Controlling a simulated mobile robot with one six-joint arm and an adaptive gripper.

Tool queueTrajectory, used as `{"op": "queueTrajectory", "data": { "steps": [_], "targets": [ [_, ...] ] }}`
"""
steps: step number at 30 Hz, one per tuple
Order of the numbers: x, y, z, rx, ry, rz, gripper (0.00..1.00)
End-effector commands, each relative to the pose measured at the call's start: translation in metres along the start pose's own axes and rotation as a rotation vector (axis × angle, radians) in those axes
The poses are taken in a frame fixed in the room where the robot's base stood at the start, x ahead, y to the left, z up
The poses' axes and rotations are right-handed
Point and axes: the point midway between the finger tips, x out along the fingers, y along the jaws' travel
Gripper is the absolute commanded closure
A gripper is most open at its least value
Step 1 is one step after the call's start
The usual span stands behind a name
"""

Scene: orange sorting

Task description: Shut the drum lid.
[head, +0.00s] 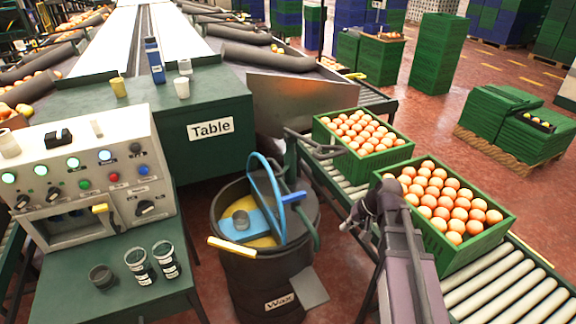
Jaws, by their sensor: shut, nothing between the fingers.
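The black drum (262,282) labelled "Wax" stands on the floor in the middle of the head view. Its lid (264,185) appears to be the blue-rimmed piece standing steeply upright across the drum's top, with a blue handle (293,197) on its right side. Yellow wax (262,241) shows in the open part, with a blue piece and a grey cup above it. My gripper (350,221) is shut and empty, to the right of the drum and apart from the lid. My arm partly hides the conveyor; the lid's hinge is not clear.
Green crates of oranges (322,127) (388,180) stand on the roller conveyor (500,304) at the right. A green table (165,130) is behind the drum. A control panel (90,165) and several cups are at the left.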

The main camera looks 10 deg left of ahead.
Motion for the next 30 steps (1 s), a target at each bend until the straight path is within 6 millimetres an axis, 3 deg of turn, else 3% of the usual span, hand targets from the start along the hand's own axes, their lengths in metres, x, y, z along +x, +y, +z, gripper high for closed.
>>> {"op": "queueTrajectory", "data": {
  "steps": [10,21,30],
  "targets": [
    [0.009,-0.048,-0.070,0.022,0.063,-0.356,1.00],
    [-0.015,-0.094,-0.147,0.072,0.144,-0.783,1.00],
    [-0.035,-0.107,-0.175,0.098,0.177,-0.954,1.00]
  ]
}}
